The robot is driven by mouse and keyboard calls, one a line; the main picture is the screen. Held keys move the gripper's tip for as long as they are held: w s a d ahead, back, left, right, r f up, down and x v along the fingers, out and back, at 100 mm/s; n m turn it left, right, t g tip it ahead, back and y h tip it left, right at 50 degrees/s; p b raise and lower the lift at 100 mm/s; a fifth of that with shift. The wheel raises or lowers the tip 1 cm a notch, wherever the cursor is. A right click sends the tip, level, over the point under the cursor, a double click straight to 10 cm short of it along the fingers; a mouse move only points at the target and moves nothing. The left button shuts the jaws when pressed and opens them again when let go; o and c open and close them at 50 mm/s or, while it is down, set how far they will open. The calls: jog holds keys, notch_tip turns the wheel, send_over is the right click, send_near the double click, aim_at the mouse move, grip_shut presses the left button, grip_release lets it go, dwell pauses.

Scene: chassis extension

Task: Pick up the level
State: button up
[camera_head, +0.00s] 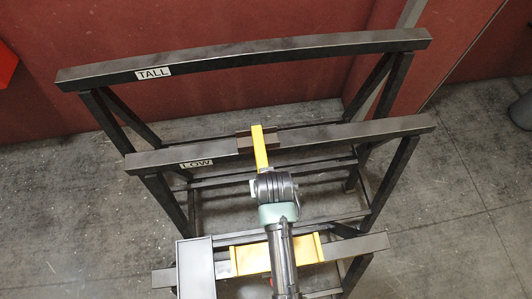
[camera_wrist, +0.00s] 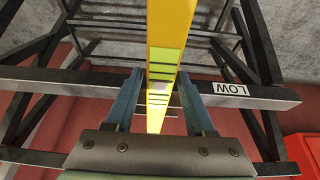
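The level is a yellow bar with green vial windows and black lines. In the wrist view, the level (camera_wrist: 172,25) runs from the top edge down between the two fingers of my gripper (camera_wrist: 161,75), growing narrower toward the bottom. The fingertips stand apart, one on each side of the level and very close to it. Whether they touch it cannot be made out. My gripper and arm hide its near part in the head view.
The beam marked LOW (camera_head: 350,134) and the higher beam marked TALL (camera_head: 300,51) belong to dark metal frames. A yellow piece (camera_head: 308,250) lies on the front beam under my arm. A red wall (camera_head: 200,30) stands behind.

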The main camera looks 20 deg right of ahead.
grip_shut()
jog(key=shift+r, duration=0.1)
